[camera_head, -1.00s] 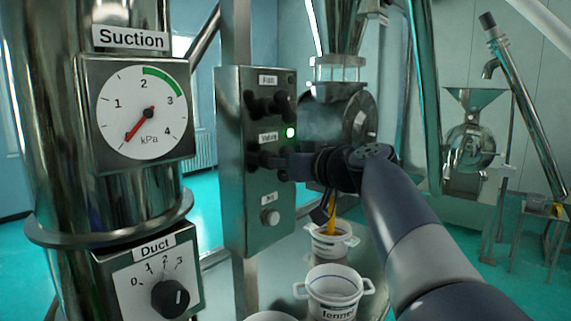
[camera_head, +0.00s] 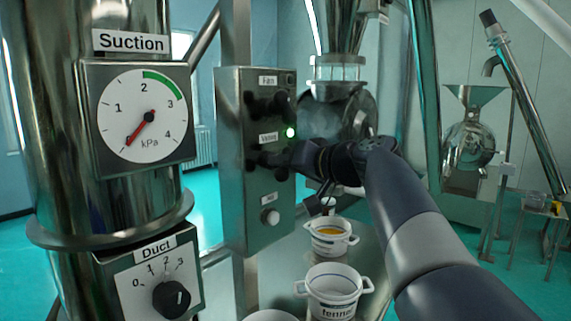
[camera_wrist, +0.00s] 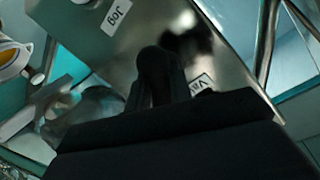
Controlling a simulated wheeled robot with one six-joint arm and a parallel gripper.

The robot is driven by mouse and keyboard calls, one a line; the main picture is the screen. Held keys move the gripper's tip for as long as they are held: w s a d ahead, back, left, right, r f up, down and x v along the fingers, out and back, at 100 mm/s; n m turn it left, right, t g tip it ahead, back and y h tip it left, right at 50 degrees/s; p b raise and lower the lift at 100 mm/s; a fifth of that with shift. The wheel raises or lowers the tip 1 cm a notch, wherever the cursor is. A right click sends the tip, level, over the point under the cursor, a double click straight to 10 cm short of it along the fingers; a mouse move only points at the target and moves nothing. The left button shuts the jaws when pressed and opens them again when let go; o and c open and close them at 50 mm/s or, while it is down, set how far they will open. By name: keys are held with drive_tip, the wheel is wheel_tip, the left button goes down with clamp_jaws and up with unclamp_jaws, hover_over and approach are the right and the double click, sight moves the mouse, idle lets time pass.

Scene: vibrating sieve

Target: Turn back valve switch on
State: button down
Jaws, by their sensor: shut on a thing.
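The steel control box (camera_head: 231,205) stands upright in the middle of the head view. The dark valve switch (camera_head: 262,160) is below that label. My gripper (camera_head: 284,159) reaches it from the right and is shut on it. In the wrist view, the dark switch (camera_wrist: 158,67) shows at the fingers, between the "Jog" label (camera_wrist: 117,16) and the partly hidden valve label (camera_wrist: 201,85). The fingers hide much of the switch, so its exact angle is unclear.
A pot with orange contents (camera_head: 331,252) and a white pot (camera_head: 333,305) stand below my arm. A suction gauge (camera_head: 142,113) and duct dial (camera_head: 172,298) are at left.

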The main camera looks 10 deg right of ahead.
drive_tip(key=c, duration=1.3)
unclamp_jaws()
drive_tip(key=b+v, duration=0.2)
drive_tip(key=v, duration=0.9)
drive_tip(key=shift+b, duration=0.4)
drive_tip(key=shift+w+a, duration=0.1)
drive_tip(key=p+x, duration=0.3)
drive_tip(key=x, duration=0.8)
